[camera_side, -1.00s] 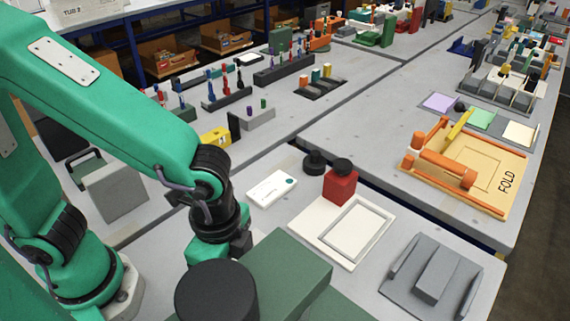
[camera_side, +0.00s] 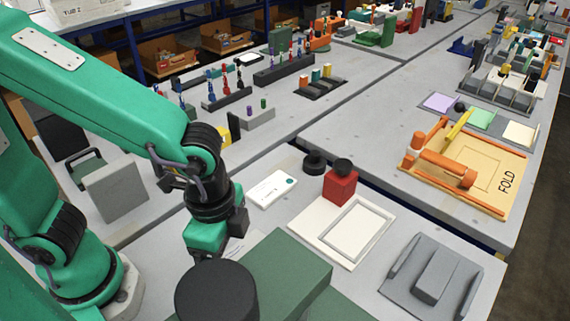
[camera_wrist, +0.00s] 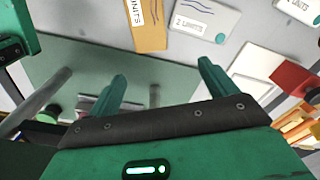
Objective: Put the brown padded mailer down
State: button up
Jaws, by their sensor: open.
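The brown padded mailer (camera_wrist: 147,24) shows in the wrist view at the upper middle, with a white label reading UNITS. It appears to lie flat on the grey bench, beyond my fingertips and apart from them, and its far end is cut off by the frame. I cannot make it out in the side view, where the green machine blocks part of the bench. My gripper (camera_wrist: 161,72) is open, with its two green fingers spread and nothing between them. In the side view my gripper (camera_side: 207,252) hangs behind the dark cylinder, its fingertips hidden.
A white mailer (camera_wrist: 203,18) marked 2 UNITS lies right of the brown one. A green machine (camera_side: 288,272) with a dark cylinder (camera_side: 215,292) stands close by. A white tray (camera_side: 345,229), a red block (camera_side: 340,187) and a grey fixture (camera_side: 432,274) are to the right.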

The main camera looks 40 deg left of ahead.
jog(key=w+a+r+n+t, duration=0.1)
jog(key=a+r+n+t, duration=0.1)
jog(key=a+r+n, duration=0.3)
jog(key=w+a+r+n+t, duration=0.1)
jog(key=a+r+n+t, duration=0.2)
jog(key=a, duration=1.1)
notch_tip(320, 180, up, 3)
jog(key=n, duration=0.4)
jog(key=shift+w+a, duration=0.15)
jog(key=shift+w, duration=0.2)
jog(key=shift+c, duration=1.2)
jog(key=shift+f, duration=0.1)
